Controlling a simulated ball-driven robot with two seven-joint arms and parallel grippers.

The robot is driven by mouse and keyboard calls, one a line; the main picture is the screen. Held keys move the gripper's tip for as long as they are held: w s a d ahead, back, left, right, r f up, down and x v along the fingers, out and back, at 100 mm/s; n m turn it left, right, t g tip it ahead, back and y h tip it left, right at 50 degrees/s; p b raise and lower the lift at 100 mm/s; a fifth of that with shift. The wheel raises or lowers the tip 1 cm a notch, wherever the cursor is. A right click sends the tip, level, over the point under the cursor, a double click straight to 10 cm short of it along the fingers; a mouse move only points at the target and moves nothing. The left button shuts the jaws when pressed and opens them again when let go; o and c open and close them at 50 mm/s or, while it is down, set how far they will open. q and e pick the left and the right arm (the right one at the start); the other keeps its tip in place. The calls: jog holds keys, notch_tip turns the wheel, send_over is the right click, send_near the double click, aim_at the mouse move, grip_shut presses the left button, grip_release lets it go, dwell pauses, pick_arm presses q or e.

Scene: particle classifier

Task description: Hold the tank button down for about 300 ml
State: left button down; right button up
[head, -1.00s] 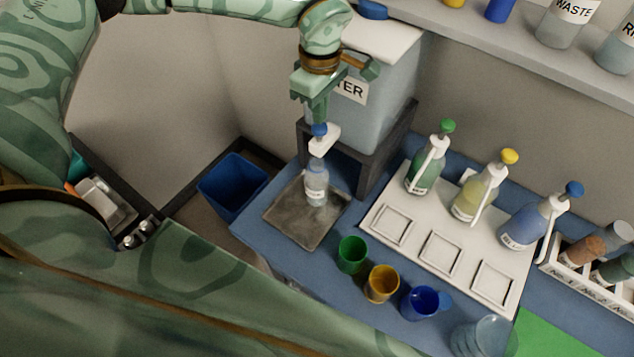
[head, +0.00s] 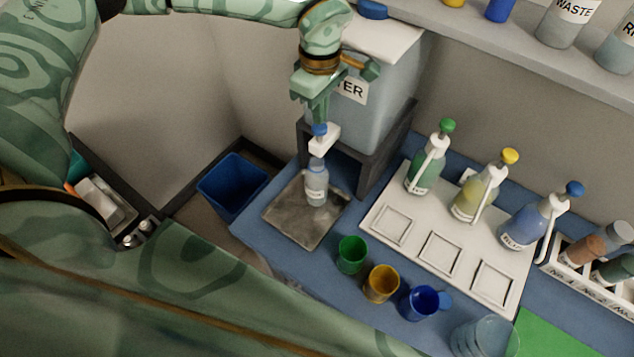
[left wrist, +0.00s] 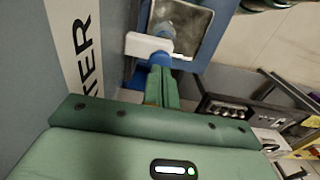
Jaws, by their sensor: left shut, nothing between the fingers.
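The water tank (head: 375,112) stands on a dark stand at the back of the bench. Its white spout (head: 323,141) carries a blue button (head: 319,129) on top. My left gripper (head: 319,118) points down with its closed fingertips at the blue button, seemingly touching it. The left wrist view also shows the shut fingers (left wrist: 160,85) over the blue button (left wrist: 156,57) and white spout (left wrist: 146,44). A clear labelled bottle (head: 316,185) stands upright under the spout on a grey tray (head: 283,222). The water level in the bottle is too small to read. My right gripper is not seen.
Green (head: 352,255), yellow (head: 381,284) and blue (head: 421,302) cups stand along the bench front. Pump bottles with green, yellow and blue tops stand on a white board (head: 408,246) to the right. A blue bin (head: 232,186) sits left of the bench.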

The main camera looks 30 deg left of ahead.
pick_arm(q)
jog(key=shift+f+b, duration=0.6)
jog(key=shift+f, duration=0.8)
dwell(0.6)
notch_tip(320, 180, up, 7)
jog(key=p, duration=0.6)
jog(key=shift+r+p, duration=0.2)
jog(key=shift+p, duration=0.2)
jog(key=shift+f, duration=0.15)
